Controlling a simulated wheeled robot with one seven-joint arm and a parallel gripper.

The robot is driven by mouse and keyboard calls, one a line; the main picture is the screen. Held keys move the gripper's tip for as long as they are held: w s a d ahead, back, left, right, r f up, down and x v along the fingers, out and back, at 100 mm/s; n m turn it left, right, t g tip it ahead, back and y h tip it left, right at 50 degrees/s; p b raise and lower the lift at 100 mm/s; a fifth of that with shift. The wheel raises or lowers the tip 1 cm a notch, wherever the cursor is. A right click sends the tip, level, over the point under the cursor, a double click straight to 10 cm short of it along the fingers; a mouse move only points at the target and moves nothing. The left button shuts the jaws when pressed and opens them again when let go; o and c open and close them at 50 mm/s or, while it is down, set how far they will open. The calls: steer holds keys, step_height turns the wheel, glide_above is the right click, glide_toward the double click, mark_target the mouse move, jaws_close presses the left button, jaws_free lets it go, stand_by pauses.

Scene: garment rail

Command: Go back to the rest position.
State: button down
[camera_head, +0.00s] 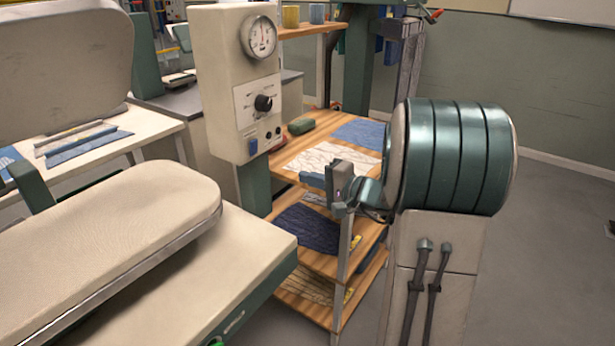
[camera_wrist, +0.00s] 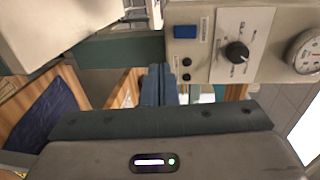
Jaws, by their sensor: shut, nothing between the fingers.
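My gripper (camera_head: 314,181) is in the middle of the head view, in front of the wooden shelf unit. Its blue-grey fingers point left, toward the cream control box (camera_head: 219,110). In the wrist view the fingers (camera_wrist: 158,84) lie together with nothing between them. They point at the lower edge of the control box, which also shows at the top of the wrist view (camera_wrist: 215,70). I cannot tell the exact gap between the fingertips and the box, but I see no contact.
A padded cream pressing board (camera_head: 120,240) fills the lower left. The wooden shelf unit (camera_head: 283,172) behind my gripper holds folded cloths, including a dark blue one (camera_head: 310,228), and a green block (camera_head: 301,127). Open floor (camera_head: 560,250) lies at the right.

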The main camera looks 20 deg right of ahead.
steer(key=s+a+n+g+p, duration=0.4)
steer(key=s+a+n+g, duration=0.2)
steer(key=s+a+g, duration=0.65)
steer(key=s+d+r+n+t+h+p, duration=0.1)
steer(key=s+d+n+h+p, duration=0.1)
steer(key=s+h, duration=0.3)
steer(key=s+d+r+n+h+p, duration=0.1)
steer(key=s+h, duration=0.3)
steer(key=s, duration=0.5)
steer(key=shift+d+n+t+h+p, duration=0.35)
steer(key=shift+d+n+h, duration=0.05)
steer(key=shift+d+n, duration=0.45)
